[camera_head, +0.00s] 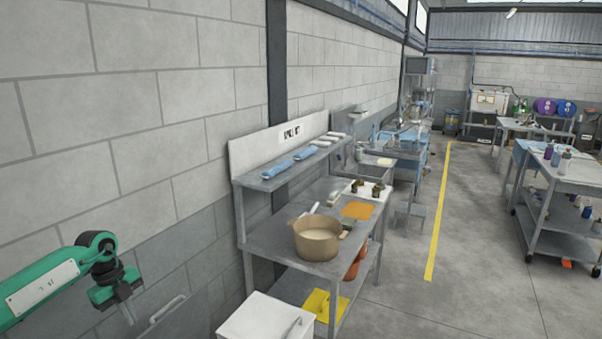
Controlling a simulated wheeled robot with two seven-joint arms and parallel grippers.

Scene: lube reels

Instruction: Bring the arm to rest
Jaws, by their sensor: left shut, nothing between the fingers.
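My left arm (48,290) is green and comes in from the lower left. Its black wrist bends down to the left gripper (130,314), which points downward. The gripper's thin fingers are together and hold nothing. It hangs in front of the block wall, left of the white cabinet and apart from the workbench. My right gripper does not show.
A grey metal workbench (272,236) along the wall carries a brown pot (317,240) and an orange sheet (357,210). A white cabinet (262,318) stands before it. A wheeled cart (580,180) stands at right. The floor (440,290) between is clear.

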